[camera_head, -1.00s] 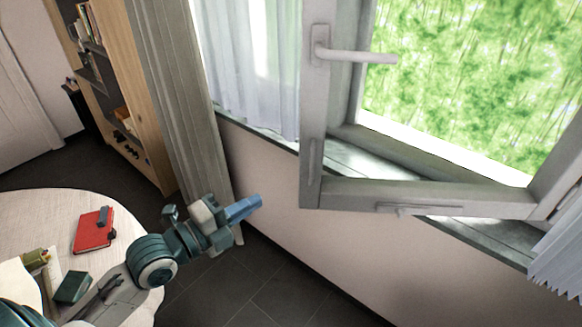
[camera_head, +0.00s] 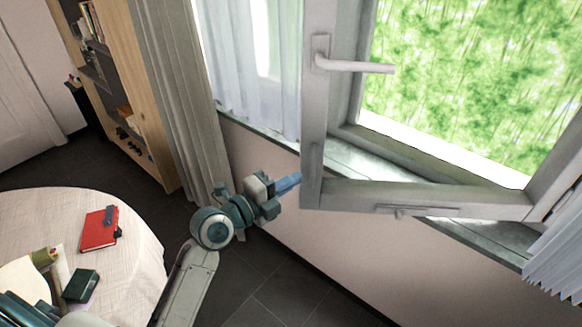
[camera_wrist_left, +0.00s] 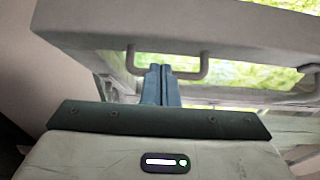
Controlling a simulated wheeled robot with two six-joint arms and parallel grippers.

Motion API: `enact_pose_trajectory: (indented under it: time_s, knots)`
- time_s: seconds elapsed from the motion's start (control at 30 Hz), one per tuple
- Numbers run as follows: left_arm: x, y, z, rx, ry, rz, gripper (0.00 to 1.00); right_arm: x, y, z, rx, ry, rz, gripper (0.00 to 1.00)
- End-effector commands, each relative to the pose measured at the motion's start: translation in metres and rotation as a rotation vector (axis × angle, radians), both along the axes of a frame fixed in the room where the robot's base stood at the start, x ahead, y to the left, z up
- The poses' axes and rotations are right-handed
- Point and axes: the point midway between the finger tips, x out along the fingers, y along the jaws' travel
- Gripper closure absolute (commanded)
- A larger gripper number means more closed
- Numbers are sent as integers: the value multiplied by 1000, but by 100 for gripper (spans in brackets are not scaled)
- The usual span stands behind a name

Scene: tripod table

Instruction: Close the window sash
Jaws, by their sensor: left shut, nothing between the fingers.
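The grey window sash (camera_head: 318,130) stands swung open into the room, with green foliage behind the window. Its handle (camera_head: 355,67) sticks out to the right from the upright at the sash's left side. My left gripper (camera_head: 296,180) is shut and empty, its blue fingertips at the lower left corner of the sash; I cannot tell whether they touch it. In the left wrist view the shut fingers (camera_wrist_left: 160,75) point at the sash's bar (camera_wrist_left: 200,30), which has a grey pull (camera_wrist_left: 190,75) on it. My right gripper does not show.
A round table (camera_head: 140,250) at lower left holds a red book (camera_head: 98,230) and a dark green box (camera_head: 81,286). Grey curtains (camera_head: 178,90) hang left of the window, beside a wooden bookshelf (camera_head: 125,75). Dark tiled floor is clear below the window.

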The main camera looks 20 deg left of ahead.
Motion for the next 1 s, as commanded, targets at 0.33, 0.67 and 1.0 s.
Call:
enact_pose_trajectory:
  time_s: [0.33,0.67,1.0]
  knots:
    - [26,7,1,1,-1,1,100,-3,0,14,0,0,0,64]
    - [26,8,0,1,-1,1,100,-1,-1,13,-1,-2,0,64]
    - [36,11,-3,2,-2,-13,100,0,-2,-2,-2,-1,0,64]
